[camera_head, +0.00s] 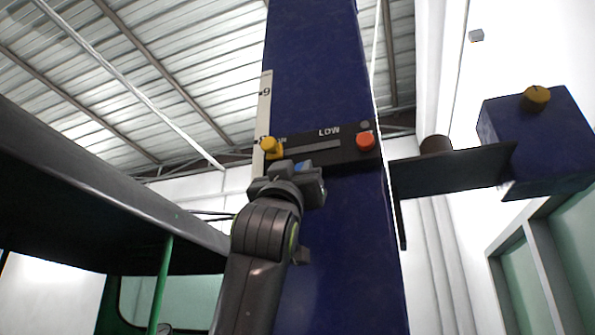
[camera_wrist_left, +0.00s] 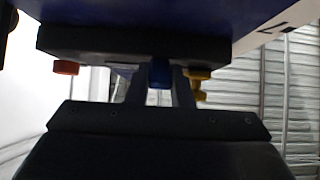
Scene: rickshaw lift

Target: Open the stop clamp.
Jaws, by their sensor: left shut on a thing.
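A dark panel (camera_head: 325,146) marked LOW is on the front of the blue column (camera_head: 318,60). It has a grey slot, a yellow knob (camera_head: 268,144) at its left and a red knob (camera_head: 365,140) at its right. My left gripper (camera_head: 300,172) is just below the panel, nearer the yellow knob. In the left wrist view its fingers (camera_wrist_left: 159,92) are shut on a small blue piece (camera_wrist_left: 159,73) at the panel's edge, between the red knob (camera_wrist_left: 66,67) and the yellow knob (camera_wrist_left: 198,74). I cannot tell which part is the stop clamp. My right gripper is not in view.
A dark vehicle roof edge (camera_head: 110,175) and a green post (camera_head: 162,285) are at the left. A white scale strip (camera_head: 263,110) runs along the column.

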